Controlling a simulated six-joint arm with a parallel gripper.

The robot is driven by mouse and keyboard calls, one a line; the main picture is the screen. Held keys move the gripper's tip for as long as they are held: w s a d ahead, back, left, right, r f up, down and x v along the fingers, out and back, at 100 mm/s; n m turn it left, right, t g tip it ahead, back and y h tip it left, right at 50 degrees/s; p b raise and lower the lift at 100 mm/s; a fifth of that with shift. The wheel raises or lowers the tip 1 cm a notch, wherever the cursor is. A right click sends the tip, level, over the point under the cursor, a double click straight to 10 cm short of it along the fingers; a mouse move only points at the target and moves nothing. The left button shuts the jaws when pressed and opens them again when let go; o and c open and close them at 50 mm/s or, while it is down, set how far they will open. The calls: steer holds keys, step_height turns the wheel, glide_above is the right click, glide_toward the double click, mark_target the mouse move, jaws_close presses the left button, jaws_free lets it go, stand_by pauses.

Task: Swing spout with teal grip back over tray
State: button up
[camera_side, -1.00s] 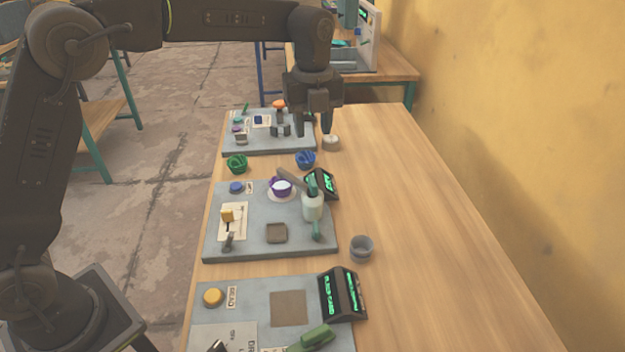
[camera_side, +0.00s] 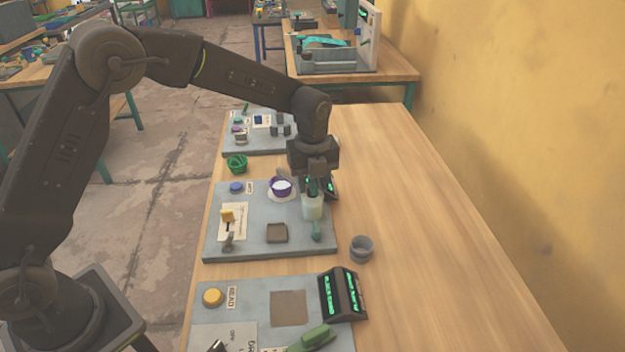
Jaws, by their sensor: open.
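The pale bottle-like dispenser (camera_side: 312,207) stands at the right edge of the middle grey board. A teal grip (camera_side: 312,187) rises at its top, and another teal handle (camera_side: 316,231) hangs at its front. The grey spout is mostly hidden now behind my gripper. A purple cup (camera_side: 281,187) with pale contents sits on a white saucer left of the dispenser. A small brown square tray (camera_side: 277,233) lies on the board, front left of the dispenser. My gripper (camera_side: 314,187) is open, pointing down at the dispenser's top, with its fingers about the upper teal grip; contact cannot be told.
A dark display box (camera_side: 331,187) stands close behind the dispenser. The table's right side is clear.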

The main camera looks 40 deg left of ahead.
steer(key=shift+c, duration=0.3)
jaws_close()
stand_by(0.3)
